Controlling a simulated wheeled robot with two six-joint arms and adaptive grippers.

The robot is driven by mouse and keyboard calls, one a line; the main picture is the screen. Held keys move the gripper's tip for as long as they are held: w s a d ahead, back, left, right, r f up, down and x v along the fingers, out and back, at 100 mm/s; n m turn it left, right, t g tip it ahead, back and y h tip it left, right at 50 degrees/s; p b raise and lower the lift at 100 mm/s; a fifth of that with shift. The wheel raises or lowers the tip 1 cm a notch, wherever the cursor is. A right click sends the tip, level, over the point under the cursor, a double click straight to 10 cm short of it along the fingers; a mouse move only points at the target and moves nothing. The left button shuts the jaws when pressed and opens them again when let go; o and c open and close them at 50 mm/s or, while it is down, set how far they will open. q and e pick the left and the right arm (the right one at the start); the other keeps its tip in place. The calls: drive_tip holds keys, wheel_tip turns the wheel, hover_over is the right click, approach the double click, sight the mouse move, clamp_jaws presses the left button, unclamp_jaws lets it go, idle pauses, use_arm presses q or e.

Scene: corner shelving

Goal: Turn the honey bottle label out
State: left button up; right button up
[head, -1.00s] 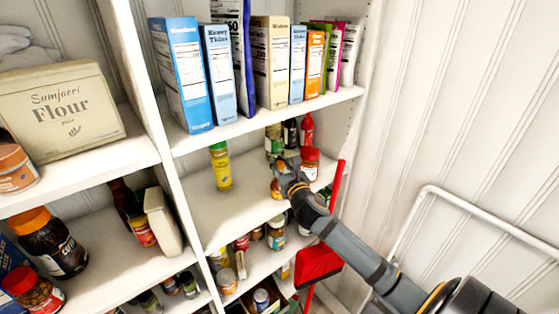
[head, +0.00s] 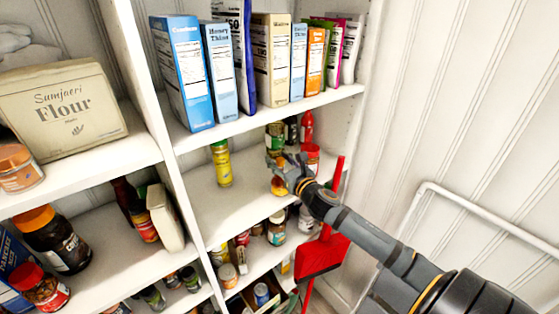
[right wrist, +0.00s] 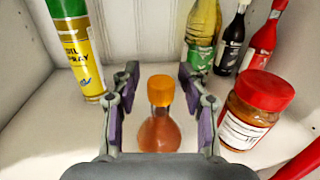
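The honey bottle (right wrist: 160,132), amber with an orange cap, stands upright on the middle shelf in the right wrist view. No label shows on the side facing that camera. My right gripper (right wrist: 157,98) is open, one finger on each side of the bottle with gaps visible at the cap. In the head view my right gripper (head: 284,166) reaches into the shelf and the bottle (head: 278,186) is partly hidden behind it. My left gripper is not in view.
A yellow oil spray can (right wrist: 80,50) stands to the left. A red-lidded jar (right wrist: 252,112) stands close on the right, with several bottles behind. Boxes (head: 185,75) line the shelf above. A red dustpan (head: 320,258) hangs near my arm.

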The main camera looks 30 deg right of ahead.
drive_tip(key=shift+d, duration=0.1)
drive_tip(key=shift+r, duration=0.2)
wheel_tip(320, 180, up, 10)
drive_tip(key=shift+f, duration=0.15)
drive_tip(key=shift+f, duration=0.1)
idle(0.3)
